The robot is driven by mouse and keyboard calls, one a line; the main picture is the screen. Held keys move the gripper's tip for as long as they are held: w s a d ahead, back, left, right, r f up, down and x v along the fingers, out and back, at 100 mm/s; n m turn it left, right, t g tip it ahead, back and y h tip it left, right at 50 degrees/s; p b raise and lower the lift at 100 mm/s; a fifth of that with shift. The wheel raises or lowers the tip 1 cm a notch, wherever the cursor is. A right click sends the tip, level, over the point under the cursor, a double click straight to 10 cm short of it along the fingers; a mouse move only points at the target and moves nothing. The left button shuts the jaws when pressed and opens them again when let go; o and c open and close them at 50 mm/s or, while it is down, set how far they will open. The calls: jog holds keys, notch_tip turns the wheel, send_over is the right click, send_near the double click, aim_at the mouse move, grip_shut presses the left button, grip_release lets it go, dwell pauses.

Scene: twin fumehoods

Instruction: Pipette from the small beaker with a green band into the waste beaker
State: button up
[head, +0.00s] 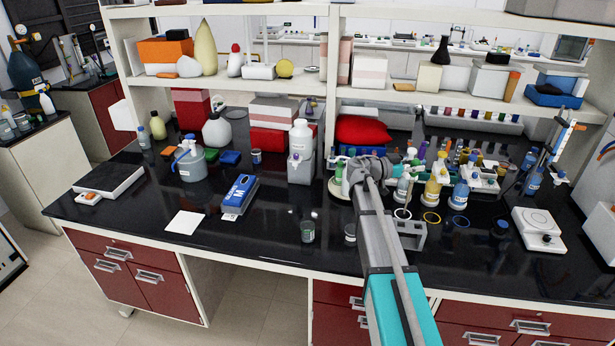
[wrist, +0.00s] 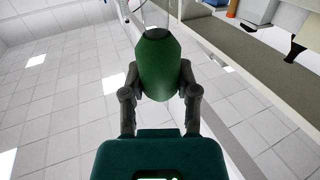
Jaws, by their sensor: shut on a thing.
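My gripper (wrist: 160,80) is shut on the green rubber bulb (wrist: 158,62) of a pipette in the wrist view. A clear tube (wrist: 156,14) runs on from the bulb and leaves the top of the picture. In the head view my arm reaches over the bench, and its wrist hides most of the gripper. A small glass beaker (head: 308,231) with a greenish tint stands near the front of the bench. Another small beaker (head: 350,234) stands to its right, close to my arm. A small dark green-marked beaker (head: 500,228) stands farther right. I cannot tell which is the waste beaker.
A large white bottle (head: 301,140) and a red cushion-like bag (head: 362,130) stand behind. Yellow and blue bottles (head: 459,194) and a grey rack (head: 410,236) crowd the right of my arm. A balance (head: 538,229) is farther right. The front left bench is mostly clear around a white sheet (head: 185,222).

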jog(key=shift+f+b, duration=0.75)
jog(key=shift+f, duration=0.45)
